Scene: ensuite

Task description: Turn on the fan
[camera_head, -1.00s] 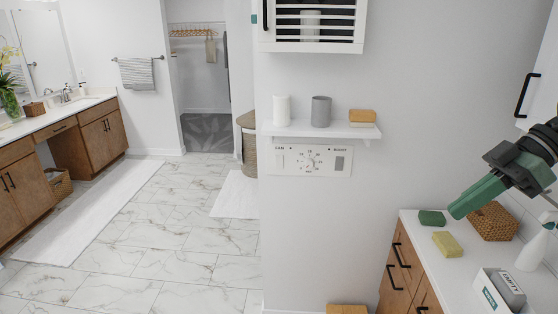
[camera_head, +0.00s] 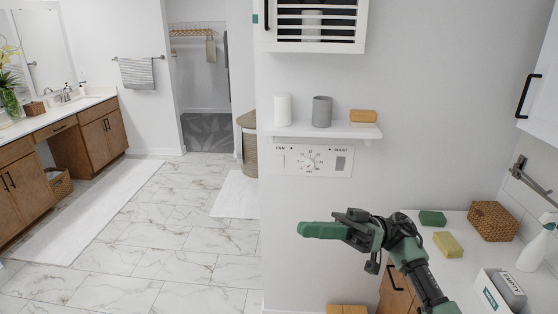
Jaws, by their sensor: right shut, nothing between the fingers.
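The fan control panel (camera_head: 311,160) is a white plate on the wall below the small shelf. It carries the label FAN at left, a round dial (camera_head: 310,160) with marks in the middle, and a grey rocker switch (camera_head: 340,163) under the label BOOST at right. A small light part sits under the FAN label, too small to read. My right gripper (camera_head: 305,229) is shut and empty, with green fingers pointing left. It shows below the panel in the picture, apart from it. My left gripper is not in view.
The shelf (camera_head: 350,132) above the panel holds a white cup (camera_head: 283,109), a grey cup (camera_head: 322,111) and an orange block (camera_head: 363,116). A louvred cabinet (camera_head: 315,20) hangs above. The counter (camera_head: 460,275) at right holds sponges, a basket (camera_head: 493,221) and a spray bottle (camera_head: 537,242).

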